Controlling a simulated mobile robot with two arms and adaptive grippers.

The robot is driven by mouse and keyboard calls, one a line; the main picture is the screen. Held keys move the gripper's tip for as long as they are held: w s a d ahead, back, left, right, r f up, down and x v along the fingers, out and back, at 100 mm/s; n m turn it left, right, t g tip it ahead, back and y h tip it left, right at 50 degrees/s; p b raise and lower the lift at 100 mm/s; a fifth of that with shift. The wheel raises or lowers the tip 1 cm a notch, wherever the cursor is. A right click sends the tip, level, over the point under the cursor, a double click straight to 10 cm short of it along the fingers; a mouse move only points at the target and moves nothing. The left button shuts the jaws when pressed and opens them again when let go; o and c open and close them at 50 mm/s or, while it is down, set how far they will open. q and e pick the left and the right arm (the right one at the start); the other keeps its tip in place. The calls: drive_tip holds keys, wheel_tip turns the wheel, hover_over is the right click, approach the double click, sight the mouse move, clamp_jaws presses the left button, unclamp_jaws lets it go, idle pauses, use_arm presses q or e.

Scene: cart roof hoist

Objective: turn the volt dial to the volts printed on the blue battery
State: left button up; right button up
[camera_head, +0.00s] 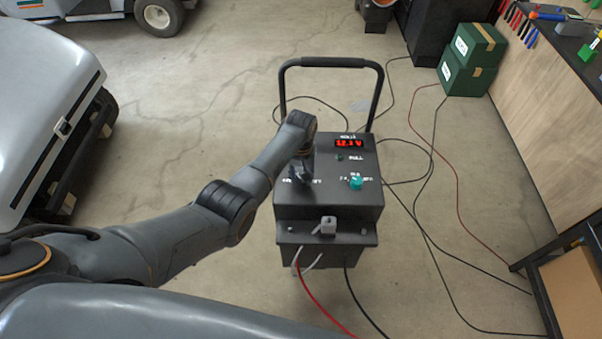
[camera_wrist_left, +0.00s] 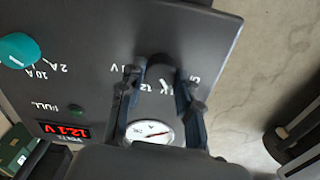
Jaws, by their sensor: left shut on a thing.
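The charger box (camera_head: 345,205) stands on the floor in the middle of the head view. Its black volt dial (camera_wrist_left: 160,70) shows in the left wrist view between my fingers. A white mark shows on the dial's lower side, near a printed 12; I cannot tell its exact setting. My left gripper (camera_head: 302,180) reaches down onto the panel's left half. In the left wrist view my left gripper (camera_wrist_left: 158,84) is shut on the dial, one finger on each side. The blue battery is not in either view. My right gripper is not in view.
A teal knob (camera_head: 355,183) sits beside the dial. A red display (camera_wrist_left: 64,131) reads 12.1 V, near a round gauge (camera_wrist_left: 150,132). A black handle (camera_head: 330,63) rises behind. Cables lie right, green boxes (camera_head: 470,60) behind. A cart (camera_head: 45,110) stands left.

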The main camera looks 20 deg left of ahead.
use_arm(q)
drive_tip(key=m, duration=0.3)
drive_tip(key=shift+m+p, duration=0.4)
drive_tip(key=m, duration=0.2)
drive_tip(key=shift+m, duration=0.3)
drive_tip(key=m, duration=0.6)
drive_tip(key=shift+p, duration=0.35)
drive_tip(key=o, duration=1.2)
drive_tip(key=shift+c, duration=0.2)
drive_tip(key=shift+r, duration=0.1)
wheel_tip(320, 180, up, 12)
